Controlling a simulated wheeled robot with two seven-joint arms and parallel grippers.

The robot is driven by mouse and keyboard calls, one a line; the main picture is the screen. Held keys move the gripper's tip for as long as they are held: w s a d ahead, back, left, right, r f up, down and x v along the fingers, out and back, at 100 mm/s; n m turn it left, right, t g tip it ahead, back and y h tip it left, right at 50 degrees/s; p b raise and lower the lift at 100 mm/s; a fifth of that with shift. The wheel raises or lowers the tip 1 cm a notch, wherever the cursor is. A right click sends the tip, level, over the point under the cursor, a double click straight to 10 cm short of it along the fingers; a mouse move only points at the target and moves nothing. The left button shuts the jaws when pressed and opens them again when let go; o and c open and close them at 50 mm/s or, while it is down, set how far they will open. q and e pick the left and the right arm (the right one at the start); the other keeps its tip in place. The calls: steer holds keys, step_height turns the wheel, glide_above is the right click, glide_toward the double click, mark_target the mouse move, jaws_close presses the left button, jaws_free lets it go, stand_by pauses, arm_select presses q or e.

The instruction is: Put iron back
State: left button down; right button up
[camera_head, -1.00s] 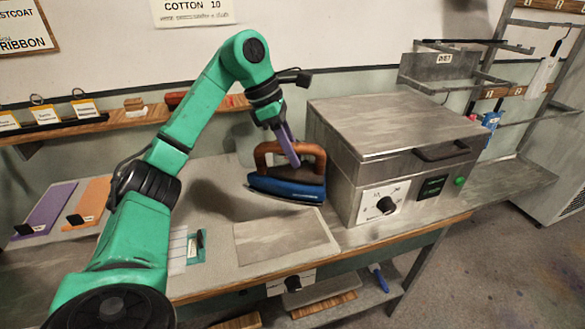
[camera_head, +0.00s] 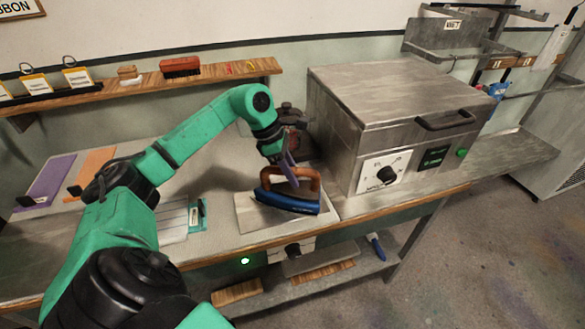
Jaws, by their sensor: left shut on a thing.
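The iron (camera_head: 288,201) has a blue body and a brown arched handle. It is over the grey metal plate (camera_head: 256,217) set at the front of the bench, left of the steel box. I cannot tell whether its sole touches the plate. My left gripper (camera_head: 288,172) comes down from above and is shut on the iron's handle; its fingers are partly hidden by the handle. My right gripper is not in view.
The steel box (camera_head: 385,100) with a dial stands close to the right. A dark object (camera_head: 291,117) is behind my wrist. A wooden shelf (camera_head: 220,70) with a red brush runs along the wall. A green light (camera_head: 245,261) glows below the bench edge.

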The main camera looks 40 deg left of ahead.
arm_select(q)
steer(key=c, duration=1)
jaws_free()
steer(key=shift+f, duration=0.1)
steer(key=shift+c, duration=0.2)
steer(key=o, duration=0.4)
steer(key=shift+s, duration=0.1)
steer(key=shift+r, duration=0.25)
steer(key=shift+a+r, duration=0.1)
steer(key=shift+r, duration=0.1)
steer(key=v, duration=1.1)
steer(key=shift+s+r+b, duration=0.15)
steer(key=shift+r+b, duration=0.1)
steer(key=shift+b, duration=0.05)
steer(key=shift+f, duration=0.1)
